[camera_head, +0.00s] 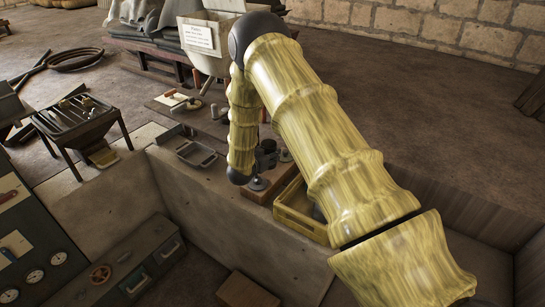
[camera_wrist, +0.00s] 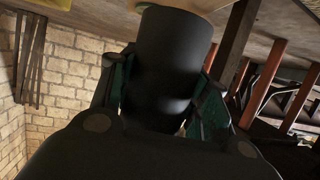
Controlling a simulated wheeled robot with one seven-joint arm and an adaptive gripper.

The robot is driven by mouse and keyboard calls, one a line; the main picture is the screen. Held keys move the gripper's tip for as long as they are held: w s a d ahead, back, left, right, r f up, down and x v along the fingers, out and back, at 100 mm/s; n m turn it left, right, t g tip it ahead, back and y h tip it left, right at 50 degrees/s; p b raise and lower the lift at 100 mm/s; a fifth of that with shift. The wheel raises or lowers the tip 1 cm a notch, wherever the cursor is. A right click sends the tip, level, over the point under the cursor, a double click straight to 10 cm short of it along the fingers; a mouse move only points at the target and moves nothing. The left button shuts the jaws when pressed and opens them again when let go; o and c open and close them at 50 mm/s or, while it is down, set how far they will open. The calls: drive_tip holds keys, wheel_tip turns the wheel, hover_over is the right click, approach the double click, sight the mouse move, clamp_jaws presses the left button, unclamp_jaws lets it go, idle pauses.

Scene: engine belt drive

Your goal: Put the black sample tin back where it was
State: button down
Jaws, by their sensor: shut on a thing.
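The black sample tin (camera_wrist: 175,65) fills the middle of the wrist view as a plain dark cylinder. My gripper (camera_wrist: 162,88) is shut on it, with one dark green finger on each side. In the head view my yellow arm reaches down over the stone-coloured bench (camera_head: 235,225). Small dark shapes (camera_head: 265,158) show beside my wrist above the bench; I cannot tell which are gripper and which are tin or bench items. The tin's resting place cannot be made out.
A yellow crate (camera_head: 297,224) stands on the bench, partly hidden behind my arm, with something grey inside. A metal tray (camera_head: 195,152) lies left of my wrist. Small tools and a board (camera_head: 172,101) lie farther back. A white sign (camera_head: 198,36) stands behind.

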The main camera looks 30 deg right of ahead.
drive_tip(key=shift+w+d, duration=0.25)
drive_tip(key=shift+d, duration=0.55)
drive_tip(key=shift+d+f+p, duration=0.2)
drive_tip(key=shift+f+p, duration=0.25)
drive_tip(key=shift+f, duration=0.15)
drive_tip(key=shift+d+f+p, duration=0.15)
drive_tip(key=shift+f+p, duration=0.25)
drive_tip(key=shift+f, duration=0.15)
drive_tip(key=shift+w+f, duration=0.1)
drive_tip(key=shift+f, duration=0.6)
drive_tip(key=shift+f, duration=0.15)
drive_tip(key=c, duration=0.7)
unclamp_jaws()
